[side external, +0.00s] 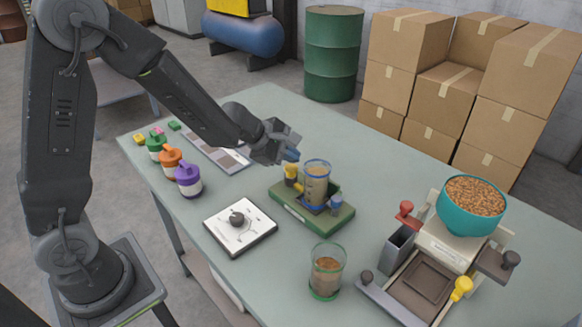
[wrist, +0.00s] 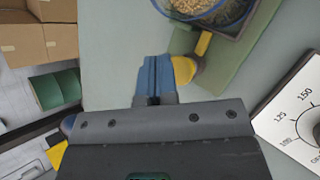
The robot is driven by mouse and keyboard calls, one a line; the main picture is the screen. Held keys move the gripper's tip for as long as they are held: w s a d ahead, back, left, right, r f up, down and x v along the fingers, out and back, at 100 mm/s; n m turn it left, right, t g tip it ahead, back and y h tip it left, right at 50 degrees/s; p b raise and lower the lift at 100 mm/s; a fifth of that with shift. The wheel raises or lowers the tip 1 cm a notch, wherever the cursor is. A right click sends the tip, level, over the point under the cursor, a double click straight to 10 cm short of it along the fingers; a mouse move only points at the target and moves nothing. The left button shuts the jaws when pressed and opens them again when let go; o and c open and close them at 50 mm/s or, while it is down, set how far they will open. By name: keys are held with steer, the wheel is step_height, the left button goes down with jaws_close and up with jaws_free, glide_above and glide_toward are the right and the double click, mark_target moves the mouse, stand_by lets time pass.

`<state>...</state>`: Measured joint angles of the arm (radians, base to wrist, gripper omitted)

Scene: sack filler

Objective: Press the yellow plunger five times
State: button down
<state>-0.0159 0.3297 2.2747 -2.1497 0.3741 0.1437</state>
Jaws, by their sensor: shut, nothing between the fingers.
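The yellow plunger (side external: 291,172) stands at the left end of a green base (side external: 328,222), beside a clear jar (side external: 317,183) with brown contents. Its round knob also shows in the wrist view (wrist: 187,70), partly hidden behind my fingers. My gripper (side external: 292,155) is shut and empty, its blue fingertips just above the yellow knob. In the wrist view the closed fingertips (wrist: 156,75) overlap the knob's left edge. I cannot tell whether they touch it. A blue knob (side external: 336,203) stands on the base's other side.
A white dial plate (side external: 240,222) lies in front of the base. A loose glass (side external: 326,271) stands nearby. A filler machine with a teal bowl (side external: 471,207) and another yellow knob (side external: 461,287) is at right. Colored pots, including a purple one (side external: 188,180), stand left.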

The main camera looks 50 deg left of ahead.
mark_target(291, 169)
steer(key=shift+r, duration=2.55)
stand_by(0.9)
step_height(291, 169, up, 4)
steer(key=shift+f, duration=0.1)
stand_by(0.3)
steer(key=shift+f, duration=4.45)
steer(key=shift+f, duration=0.4)
